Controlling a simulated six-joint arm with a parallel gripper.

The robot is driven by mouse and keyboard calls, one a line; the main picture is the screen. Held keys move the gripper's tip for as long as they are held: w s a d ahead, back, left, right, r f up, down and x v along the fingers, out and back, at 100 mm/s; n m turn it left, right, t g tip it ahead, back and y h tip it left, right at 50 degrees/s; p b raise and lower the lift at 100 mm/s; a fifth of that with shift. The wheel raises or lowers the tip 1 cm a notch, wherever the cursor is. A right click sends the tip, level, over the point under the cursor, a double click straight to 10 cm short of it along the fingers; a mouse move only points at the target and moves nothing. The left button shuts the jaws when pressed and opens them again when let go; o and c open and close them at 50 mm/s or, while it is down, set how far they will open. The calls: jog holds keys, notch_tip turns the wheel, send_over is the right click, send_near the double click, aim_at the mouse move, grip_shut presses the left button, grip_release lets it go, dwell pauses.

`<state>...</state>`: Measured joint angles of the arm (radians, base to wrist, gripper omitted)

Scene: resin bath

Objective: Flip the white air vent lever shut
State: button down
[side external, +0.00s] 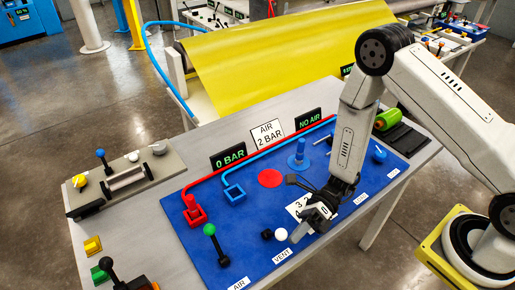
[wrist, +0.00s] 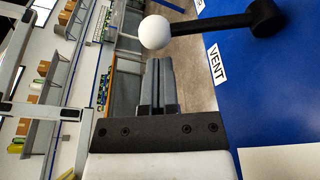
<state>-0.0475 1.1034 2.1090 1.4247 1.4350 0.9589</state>
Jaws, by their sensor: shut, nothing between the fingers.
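The vent lever has a white ball knob (side external: 281,234) and a short black arm and pivot (side external: 266,236). It sits on the blue panel (side external: 245,260) just behind the VENT label (side external: 282,254). In the wrist view, the white knob (wrist: 155,32) is just beyond my fingertips, and the black arm (wrist: 228,24) runs right from it to the pivot. My gripper (side external: 297,235) is shut and empty, low over the panel, just right of the knob. In the wrist view its fingers (wrist: 159,63) are together, with a small visible gap to the knob. I cannot tell the exact depth between them.
A green-knobbed lever (side external: 210,230) stands left of the vent lever, by the AIR label. Displays read 0 BAR (side external: 230,158) and NO AIR (side external: 309,119). A red pipe fitting (side external: 194,210), a blue one (side external: 234,194) and a blue peg (side external: 299,155) rise from the panel.

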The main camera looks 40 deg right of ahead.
jog(key=shift+w+r+m, duration=0.4)
jog(key=shift+w+m, duration=0.05)
jog(key=shift+m, duration=0.15)
dwell(0.7)
jog(key=shift+w+r+m+g+y, duration=0.2)
jog(key=shift+w+r+m, duration=0.15)
jog(key=shift+m, duration=0.25)
jog(key=shift+w+r+m+g+y, duration=0.1)
jog(key=shift+w+r+m+y, duration=0.1)
jog(key=shift+w+m, duration=0.35)
jog(key=shift+w+r+m, duration=0.2)
jog(key=shift+w+m, duration=0.2)
jog(key=shift+m, duration=0.25)
jog(key=shift+w+r+m, duration=0.15)
jog(key=shift+w+m, duration=0.25)
jog(key=shift+m, duration=0.2)
jog(key=w+m+y, duration=0.1)
jog(key=w+m, duration=0.1)
jog(key=shift+r+m, duration=0.15)
jog(key=shift+m, duration=0.15)
jog(key=shift+w+m+y, duration=0.3)
jog(key=shift+w+m, duration=0.3)
jog(key=shift+w, duration=0.05)
jog(key=shift+w+f, duration=0.2)
jog(key=shift+w, duration=0.5)
jog(key=shift+w+f, duration=0.2)
jog(key=shift+w, duration=0.45)
jog(key=shift+d, duration=0.1)
